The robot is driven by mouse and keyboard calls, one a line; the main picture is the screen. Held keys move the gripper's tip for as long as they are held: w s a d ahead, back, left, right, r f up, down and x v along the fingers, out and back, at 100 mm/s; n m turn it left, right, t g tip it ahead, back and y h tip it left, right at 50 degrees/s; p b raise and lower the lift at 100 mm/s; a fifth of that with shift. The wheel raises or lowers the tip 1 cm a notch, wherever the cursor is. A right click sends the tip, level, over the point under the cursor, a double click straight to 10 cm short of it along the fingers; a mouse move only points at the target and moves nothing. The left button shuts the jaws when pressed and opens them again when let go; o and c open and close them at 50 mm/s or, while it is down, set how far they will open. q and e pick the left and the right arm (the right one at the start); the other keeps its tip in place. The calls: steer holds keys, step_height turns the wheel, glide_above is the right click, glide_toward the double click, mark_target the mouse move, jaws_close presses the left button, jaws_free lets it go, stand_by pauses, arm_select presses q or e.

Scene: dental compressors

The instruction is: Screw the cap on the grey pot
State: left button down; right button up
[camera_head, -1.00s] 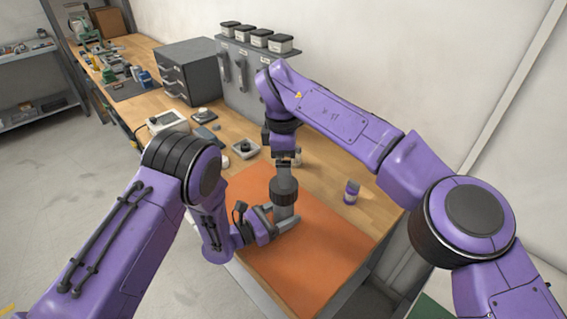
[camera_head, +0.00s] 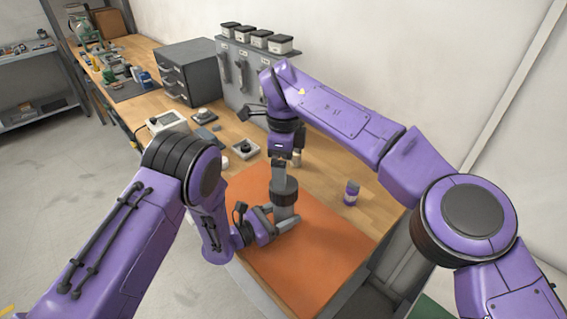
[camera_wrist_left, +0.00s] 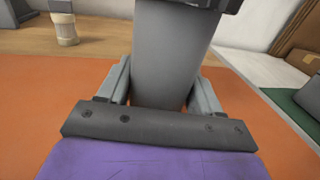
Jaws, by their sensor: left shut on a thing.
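The grey pot (camera_head: 286,212) stands upright on the orange mat. My left gripper (camera_head: 282,217) is shut around its body, low down. The left wrist view shows the pot (camera_wrist_left: 170,55) between both fingers. The dark ribbed cap (camera_head: 284,192) sits at the top of the pot, and its dark lower edge shows at the top of the left wrist view. My right gripper (camera_head: 279,170) points down right above the cap. Its fingertips are too small to tell whether they are closed on the cap. Whether the threads are engaged is hidden.
The orange mat (camera_head: 315,255) is mostly bare around the pot. A purple-labelled bottle (camera_head: 351,193) stands to the right. A grey drawer cabinet (camera_head: 188,72) and a tool panel (camera_head: 232,70) stand at the back.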

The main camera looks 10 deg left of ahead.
mark_target(284, 209)
steer(key=shift+n, duration=0.9)
steer(key=shift+f, duration=0.15)
step_height(284, 209, down, 8)
steer(key=shift+r, duration=0.1)
